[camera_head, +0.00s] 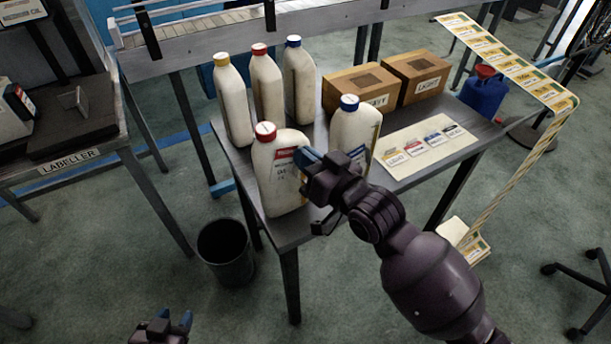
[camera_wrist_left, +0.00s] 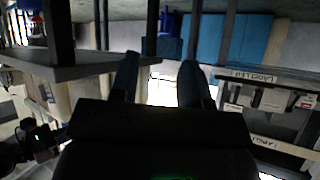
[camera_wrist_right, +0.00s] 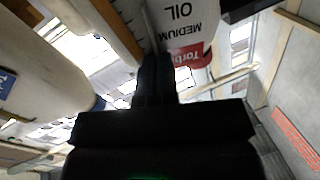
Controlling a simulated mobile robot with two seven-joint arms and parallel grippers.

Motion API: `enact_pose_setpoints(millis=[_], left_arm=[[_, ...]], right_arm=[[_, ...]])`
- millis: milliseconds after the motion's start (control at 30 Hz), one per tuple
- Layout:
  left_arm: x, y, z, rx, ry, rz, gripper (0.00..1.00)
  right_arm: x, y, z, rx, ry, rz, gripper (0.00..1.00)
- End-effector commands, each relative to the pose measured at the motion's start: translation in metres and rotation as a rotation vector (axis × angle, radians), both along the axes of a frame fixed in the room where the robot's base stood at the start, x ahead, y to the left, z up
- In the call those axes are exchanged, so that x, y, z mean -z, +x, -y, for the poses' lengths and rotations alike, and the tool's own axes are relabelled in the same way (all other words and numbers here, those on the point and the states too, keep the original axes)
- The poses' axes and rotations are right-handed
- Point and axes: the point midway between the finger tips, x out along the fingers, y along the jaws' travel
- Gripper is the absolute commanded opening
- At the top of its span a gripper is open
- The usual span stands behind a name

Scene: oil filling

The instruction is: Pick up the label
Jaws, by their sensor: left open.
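A card with several small labels (camera_head: 433,138), marked yellow, red, blue and black, lies on the table's right half. A red-capped bottle (camera_head: 285,192) at the table's front carries a label with a red band (camera_head: 285,155). That bottle's "MEDIUM OIL" lettering (camera_wrist_right: 185,25) shows upside down in the right wrist view. My right gripper (camera_head: 309,160) is beside this bottle's right side, fingers together; I see no label between them, and contact with the bottle is unclear. My left gripper (camera_head: 171,325) is low at the bottom edge, open and empty, its fingers apart in the left wrist view (camera_wrist_left: 158,80).
A front blue-capped bottle (camera_head: 354,132) stands close behind my right gripper. Several bottles, two cardboard boxes (camera_head: 415,78) and a blue canister (camera_head: 484,96) fill the back. A label strip (camera_head: 505,62) hangs at right. A black bin (camera_head: 225,254) stands on the floor.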

Motion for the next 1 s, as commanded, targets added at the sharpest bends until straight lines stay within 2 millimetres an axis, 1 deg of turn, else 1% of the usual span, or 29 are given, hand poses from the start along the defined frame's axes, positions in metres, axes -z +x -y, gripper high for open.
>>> enact_pose_setpoints(millis=[33,100,300,400,500,633,1000], left_arm=[[-0.008,0.001,0.000,-0.003,-0.003,0.010,0.43],[-0.011,0.000,0.000,-0.007,-0.004,0.013,0.43],[-0.013,-0.008,-0.002,-0.014,-0.004,0.004,0.43],[-0.015,-0.008,-0.003,-0.014,-0.002,0.005,0.43],[-0.016,-0.009,-0.004,-0.014,-0.001,0.004,0.43],[-0.015,-0.009,-0.004,-0.014,0.000,0.000,0.43],[-0.016,-0.009,-0.005,-0.012,0.001,0.003,0.43]], right_arm=[[-0.022,0.000,0.000,-0.001,0.002,0.011,0.00],[-0.041,0.000,-0.001,-0.002,0.001,0.012,0.00],[-0.085,0.000,0.000,-0.001,0.001,0.008,0.00],[-0.101,-0.001,0.000,-0.001,0.001,0.005,0.00],[-0.113,0.000,0.000,-0.001,0.001,0.004,0.00],[-0.122,0.000,0.000,0.000,0.001,0.002,0.00],[-0.124,0.000,0.000,0.000,-0.001,-0.001,0.00]])
